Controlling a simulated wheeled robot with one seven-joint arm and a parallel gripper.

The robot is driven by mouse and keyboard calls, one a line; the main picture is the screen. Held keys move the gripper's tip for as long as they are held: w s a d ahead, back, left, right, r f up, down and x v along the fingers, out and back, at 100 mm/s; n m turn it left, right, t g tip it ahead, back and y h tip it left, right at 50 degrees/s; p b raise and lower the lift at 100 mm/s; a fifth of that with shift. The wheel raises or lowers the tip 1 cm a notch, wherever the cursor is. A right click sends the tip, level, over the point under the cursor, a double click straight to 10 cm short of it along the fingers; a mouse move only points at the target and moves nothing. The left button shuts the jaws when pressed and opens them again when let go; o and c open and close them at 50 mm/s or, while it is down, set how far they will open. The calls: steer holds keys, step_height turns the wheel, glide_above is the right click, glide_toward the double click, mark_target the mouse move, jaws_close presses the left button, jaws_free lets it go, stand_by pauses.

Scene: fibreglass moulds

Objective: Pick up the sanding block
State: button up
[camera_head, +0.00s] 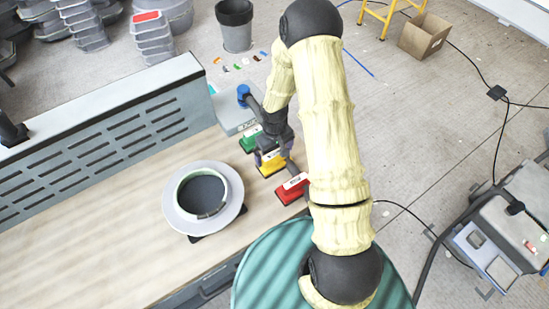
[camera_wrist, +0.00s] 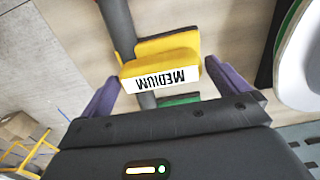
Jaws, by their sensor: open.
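A yellow sanding block (camera_head: 268,170) with a white label stands on the bench in the head view, between a red block (camera_head: 290,191) and a green block (camera_head: 248,143). In the wrist view the yellow block (camera_wrist: 170,47) shows its label "MEDIUM" upside down. Part of the green block (camera_wrist: 180,99) shows behind my gripper body. My gripper (camera_wrist: 161,73) is open and empty, its purple fingers on either side of the yellow block's labelled end. In the head view my gripper (camera_head: 271,154) hangs over the yellow block and partly hides it. I cannot tell whether the fingers touch it.
A dark hose or pipe (camera_wrist: 119,25) runs close beside the yellow block. A round ring-shaped mould (camera_head: 177,215) sits on the bench (camera_head: 70,225) to the left. A slotted grey panel (camera_head: 110,135) lines the far edge. A teal drum (camera_head: 262,270) stands in front.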

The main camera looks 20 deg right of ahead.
mark_target(274, 153)
steer(key=shift+f, duration=0.65)
steer(key=shift+r, duration=0.1)
steer(key=c, duration=0.8)
step_height(274, 153, up, 10)
steer(key=shift+b, duration=1.1)
